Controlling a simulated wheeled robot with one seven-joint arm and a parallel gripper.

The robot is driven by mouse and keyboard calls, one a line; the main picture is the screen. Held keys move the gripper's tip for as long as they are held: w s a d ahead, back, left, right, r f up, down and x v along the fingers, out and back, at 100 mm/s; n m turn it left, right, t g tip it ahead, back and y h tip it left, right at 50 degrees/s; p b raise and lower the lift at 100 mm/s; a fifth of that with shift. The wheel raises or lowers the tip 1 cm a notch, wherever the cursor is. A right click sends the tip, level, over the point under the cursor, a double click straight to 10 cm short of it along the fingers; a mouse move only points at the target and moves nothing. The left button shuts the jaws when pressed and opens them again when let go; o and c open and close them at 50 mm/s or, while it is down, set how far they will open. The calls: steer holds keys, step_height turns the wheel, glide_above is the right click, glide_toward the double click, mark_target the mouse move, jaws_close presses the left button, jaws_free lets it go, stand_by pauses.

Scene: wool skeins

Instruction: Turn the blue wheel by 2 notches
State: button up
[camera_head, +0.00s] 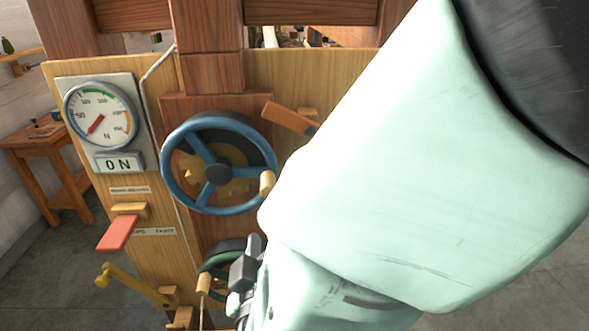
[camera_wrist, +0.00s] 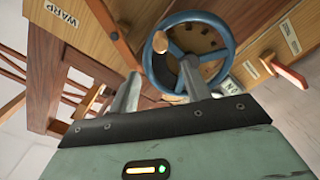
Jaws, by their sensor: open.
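The blue wheel (camera_head: 171,187) stands upright on the wooden panel, with blue spokes, a dark hub and a wooden knob (camera_head: 267,183) at its lower right rim. In the wrist view the blue wheel (camera_wrist: 222,33) is ahead of my gripper (camera_wrist: 160,68), and its knob (camera_wrist: 160,42) appears between and beyond the two fingertips. My gripper is open, its fingers apart with nothing between them.
A red lever (camera_head: 118,234), a yellow crank (camera_head: 135,284), a green wheel (camera_head: 211,262) and an orange-brown lever (camera_head: 288,117) also stick out from the panel.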

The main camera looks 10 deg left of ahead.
steer(key=v, duration=0.5)
steer(key=shift+s+d, duration=0.1)
steer(key=shift+s, duration=0.05)
step_height(320, 180, down, 5)
steer(key=w+m+g+y+b, duration=0.25)
steer(key=g+b, duration=0.25)
steer(key=g, duration=0.5)
steer(key=s+d+f+m+g+h+b, duration=0.1)
steer(key=s+d+f+g+h+b, duration=0.1)
steer(key=d, duration=0.9)
steer(key=s+d+f+m+g+h+b, duration=0.1)
steer(key=s+d+g+h, duration=0.3)
steer(key=d, duration=0.7)
steer(key=shift+s+d+f+g+b, duration=0.5)
steer(key=shift+s+g, duration=0.3)
steer(key=shift+s, duration=0.4)
steer(key=shift+a+m, duration=0.15)
steer(key=shift+m, duration=0.1)
steer(key=shift+c, duration=0.3)
